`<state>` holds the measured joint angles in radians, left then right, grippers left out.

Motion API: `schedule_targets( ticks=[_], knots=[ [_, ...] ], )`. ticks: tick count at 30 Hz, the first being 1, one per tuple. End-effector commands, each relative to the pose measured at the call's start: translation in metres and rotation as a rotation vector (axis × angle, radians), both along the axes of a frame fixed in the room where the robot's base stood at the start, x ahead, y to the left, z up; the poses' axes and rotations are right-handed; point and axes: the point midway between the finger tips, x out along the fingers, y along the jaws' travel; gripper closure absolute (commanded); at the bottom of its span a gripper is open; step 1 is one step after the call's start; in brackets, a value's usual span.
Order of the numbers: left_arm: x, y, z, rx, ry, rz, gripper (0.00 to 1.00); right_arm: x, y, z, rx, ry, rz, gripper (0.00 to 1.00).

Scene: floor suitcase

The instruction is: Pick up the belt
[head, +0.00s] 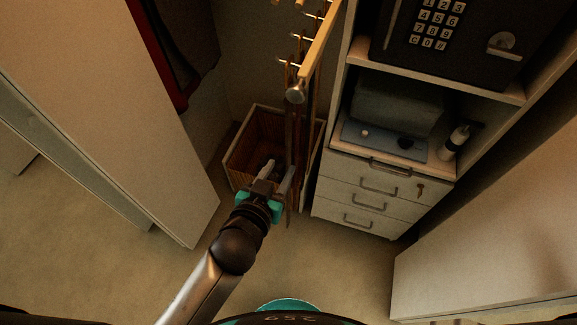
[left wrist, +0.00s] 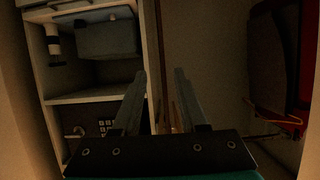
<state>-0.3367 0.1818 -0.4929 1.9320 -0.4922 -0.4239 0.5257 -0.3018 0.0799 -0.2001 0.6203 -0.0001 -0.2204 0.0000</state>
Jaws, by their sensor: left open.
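Long brown belts (head: 291,130) hang from the hooks of a wooden rack, down past a basket. I cannot tell which single belt is meant. My left gripper (head: 277,174) is in front of the basket, its fingertips close to the hanging straps' lower part. In the left wrist view my left gripper (left wrist: 157,76) has its fingers apart, with a narrow brown strip (left wrist: 157,45) showing beyond the gap. I cannot tell whether a finger touches a belt. My right gripper is not in view.
A wooden rack (head: 322,45) juts out above. A wicker basket (head: 245,150) stands behind my gripper. A drawer cabinet (head: 345,190) is close on the right, with a black safe (head: 435,40) above. A pale door panel (head: 110,110) is on the left. Floor in front is clear.

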Motion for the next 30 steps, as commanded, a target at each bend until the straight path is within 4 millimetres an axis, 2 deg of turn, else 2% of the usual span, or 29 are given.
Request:
schedule_targets(
  ticks=[9, 19, 30],
  knots=[
    [0.044, -0.014, -0.019, 0.0, -0.001, 0.0, 0.57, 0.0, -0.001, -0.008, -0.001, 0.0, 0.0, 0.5],
    [0.062, -0.018, -0.026, 0.001, 0.0, 0.001, 0.57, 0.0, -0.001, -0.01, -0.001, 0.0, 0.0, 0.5],
    [0.099, -0.028, -0.04, 0.0, 0.001, 0.0, 0.57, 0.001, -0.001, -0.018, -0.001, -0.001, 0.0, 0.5]
  ],
)
